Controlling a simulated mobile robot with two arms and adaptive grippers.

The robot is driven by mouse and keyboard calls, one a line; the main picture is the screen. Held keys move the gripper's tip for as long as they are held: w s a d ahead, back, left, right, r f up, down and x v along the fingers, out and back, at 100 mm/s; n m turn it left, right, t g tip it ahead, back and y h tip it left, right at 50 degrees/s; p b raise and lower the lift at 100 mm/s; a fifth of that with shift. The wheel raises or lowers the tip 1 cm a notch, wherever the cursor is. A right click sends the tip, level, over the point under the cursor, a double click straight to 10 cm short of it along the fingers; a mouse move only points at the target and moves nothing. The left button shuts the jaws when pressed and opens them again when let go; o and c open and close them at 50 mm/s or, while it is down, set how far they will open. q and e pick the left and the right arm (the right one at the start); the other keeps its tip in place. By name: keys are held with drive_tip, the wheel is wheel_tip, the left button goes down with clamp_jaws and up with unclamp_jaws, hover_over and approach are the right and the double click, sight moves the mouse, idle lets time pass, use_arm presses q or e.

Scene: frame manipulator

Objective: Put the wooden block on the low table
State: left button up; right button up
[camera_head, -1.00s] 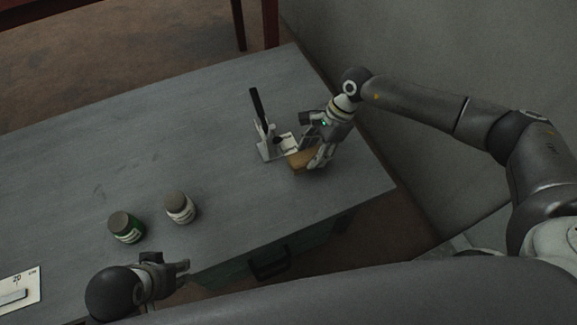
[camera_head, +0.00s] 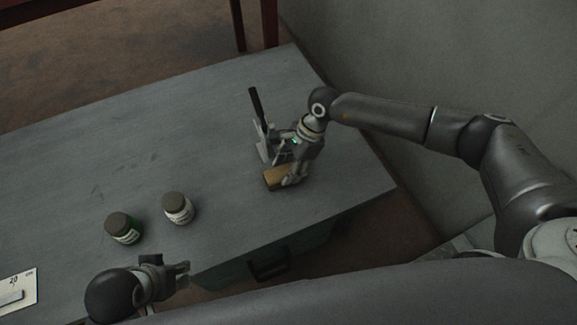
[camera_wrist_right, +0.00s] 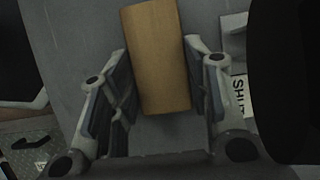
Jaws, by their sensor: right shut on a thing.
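The wooden block (camera_head: 274,179) is a plain tan oblong at the right part of the grey table (camera_head: 215,120). My right gripper (camera_head: 288,179) is shut on the block. In the right wrist view the block (camera_wrist_right: 156,60) lies between the two fingers of my right gripper (camera_wrist_right: 160,92), pointing away from the palm. I cannot tell whether the block touches the table or hangs just above it. My left gripper (camera_head: 186,274) is near the table's front edge, apart from the block; its opening is unclear.
A pale clamp-like device with a black handle (camera_head: 257,104) stands just behind the block. A card (camera_head: 18,292) lies at far left. Dark red furniture (camera_head: 236,25) stands behind. The table's middle is clear.

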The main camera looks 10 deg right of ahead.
use_arm(q)
drive_tip(key=shift+w, duration=0.15)
use_arm(e)
drive_tip(key=o, duration=1.1)
drive_tip(key=shift+o, duration=0.2)
drive_tip(key=shift+d+r, duration=0.1)
drive_tip(key=shift+r, duration=0.1)
use_arm(q)
drive_tip(key=shift+p, duration=0.95)
drive_tip(key=shift+w+f, duration=0.15)
drive_tip(key=shift+f, duration=0.05)
use_arm(e)
drive_tip(key=v, duration=1.1)
drive_tip(key=shift+r, duration=0.35)
use_arm(q)
drive_tip(key=shift+d+r, duration=0.1)
